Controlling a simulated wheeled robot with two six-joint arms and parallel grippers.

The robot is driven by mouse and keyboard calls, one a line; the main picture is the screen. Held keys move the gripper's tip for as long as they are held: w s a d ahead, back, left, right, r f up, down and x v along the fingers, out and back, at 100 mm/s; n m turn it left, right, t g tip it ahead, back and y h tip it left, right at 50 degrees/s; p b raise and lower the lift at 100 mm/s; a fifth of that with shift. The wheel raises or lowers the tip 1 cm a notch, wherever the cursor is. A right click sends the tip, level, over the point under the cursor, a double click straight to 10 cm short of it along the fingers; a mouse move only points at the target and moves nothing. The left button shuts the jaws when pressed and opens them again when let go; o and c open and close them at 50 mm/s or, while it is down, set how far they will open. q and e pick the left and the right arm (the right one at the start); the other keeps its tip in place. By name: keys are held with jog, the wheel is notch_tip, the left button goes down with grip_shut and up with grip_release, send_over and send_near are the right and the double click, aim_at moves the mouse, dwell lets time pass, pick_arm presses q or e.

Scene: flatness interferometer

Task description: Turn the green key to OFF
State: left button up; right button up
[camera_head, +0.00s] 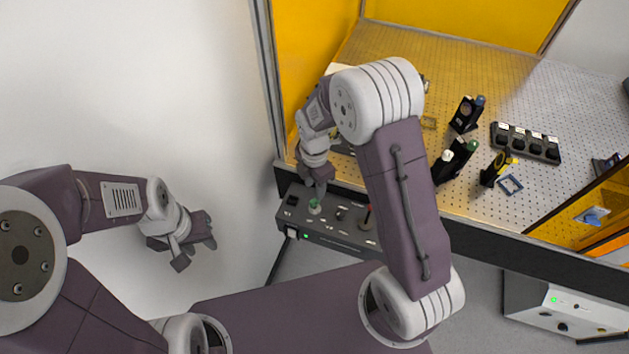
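The green key (315,204) stands on the top of a dark control box (345,237) at the front edge of the perforated table. My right gripper (319,188) reaches down to the key from above, with its fingertips right at or just over it. Whether the fingers touch or close on the key is too small to tell. The key's exact angle and the box's labels cannot be read. My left gripper (197,251) is at the left, away from the box, with its fingers apart and nothing between them.
The perforated table (400,48) holds a black block with several sockets (526,142) and several dark holders at the right. Yellow panels (315,40) enclose it. A white unit (565,305) sits lower right.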

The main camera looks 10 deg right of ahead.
aim_at(315, 200)
notch_tip(315, 200, down, 7)
jog(key=shift+d+f+p, duration=0.1)
jog(key=shift+p, duration=0.5)
jog(key=shift+f, duration=0.3)
jog(key=shift+c, duration=0.4)
